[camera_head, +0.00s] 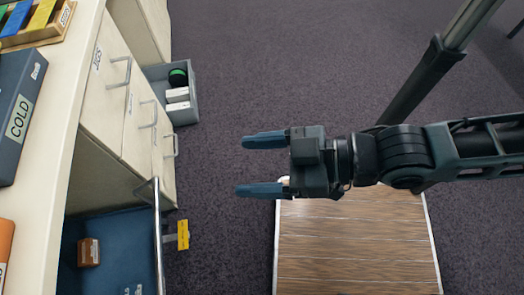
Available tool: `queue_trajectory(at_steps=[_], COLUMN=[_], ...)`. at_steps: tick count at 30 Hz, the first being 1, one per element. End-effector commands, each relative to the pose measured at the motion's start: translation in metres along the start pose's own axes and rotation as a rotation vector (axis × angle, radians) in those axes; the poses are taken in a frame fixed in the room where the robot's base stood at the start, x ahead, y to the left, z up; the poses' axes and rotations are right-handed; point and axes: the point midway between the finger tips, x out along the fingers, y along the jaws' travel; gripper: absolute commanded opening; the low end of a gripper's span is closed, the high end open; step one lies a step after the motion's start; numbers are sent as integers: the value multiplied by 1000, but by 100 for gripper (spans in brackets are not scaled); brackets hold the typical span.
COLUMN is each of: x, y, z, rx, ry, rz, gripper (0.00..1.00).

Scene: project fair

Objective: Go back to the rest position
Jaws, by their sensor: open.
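My gripper (262,165) is in the middle of the view, at the end of my arm, which comes in from the right. Its two blue fingers point left and are spread apart. Nothing is between them. The gripper is above the dark carpet and the far edge of a wood-plank surface (350,245), apart from the cabinet on the left.
A cream cabinet (104,100) stands at left. Its lower blue-lined drawer (115,225) is open, with a small brown block (89,252) inside. A grey drawer (187,115) farther back is open too. A yellow tag (183,235) is beside the lower drawer.

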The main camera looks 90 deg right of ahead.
Motion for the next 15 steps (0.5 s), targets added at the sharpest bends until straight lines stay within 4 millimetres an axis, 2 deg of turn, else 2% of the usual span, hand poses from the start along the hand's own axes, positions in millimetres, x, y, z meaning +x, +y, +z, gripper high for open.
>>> queue_trajectory(at_steps=[1, 3, 6, 15], x=[-11, -19, -25, -25], y=[2, 4, 5, 5], z=[-3, -6, -9, -10], rx=[-7, -15, -19, -19], ry=[0, 7, 13, 15], rz=[1, 1, 0, 0], gripper=[76, 76, 76, 76])
